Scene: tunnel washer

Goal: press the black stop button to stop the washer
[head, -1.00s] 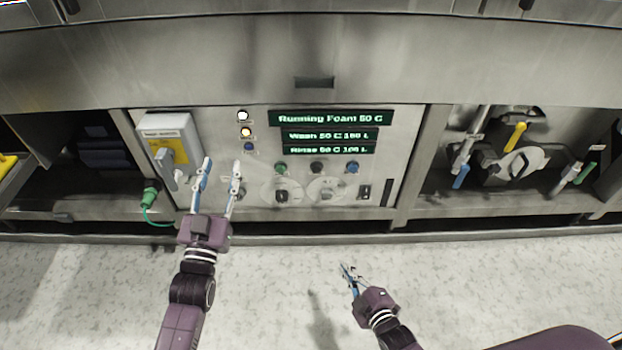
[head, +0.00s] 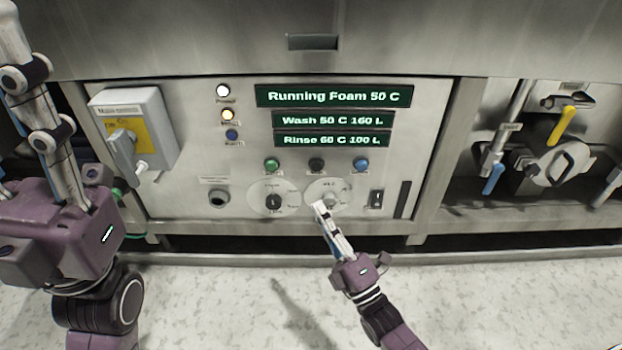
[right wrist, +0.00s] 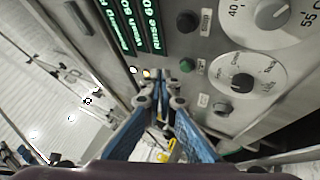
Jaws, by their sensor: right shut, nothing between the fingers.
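The black stop button (head: 317,165) sits on the washer panel in the head view, between a green button (head: 271,164) and a blue button (head: 361,164). In the right wrist view the black button (right wrist: 187,21) is beside a label reading Stop. My right gripper (head: 320,207) is shut and empty, its tips pointing up at the panel over the right dial, below the black button. I cannot tell whether it touches the panel. In the wrist view its fingers (right wrist: 160,100) show below the buttons.
Two dials lie below the buttons, the left one (head: 273,200) clear. A grey switch box (head: 133,135) stands on the panel's left. A recess with valves and a yellow handle (head: 562,124) is at right.

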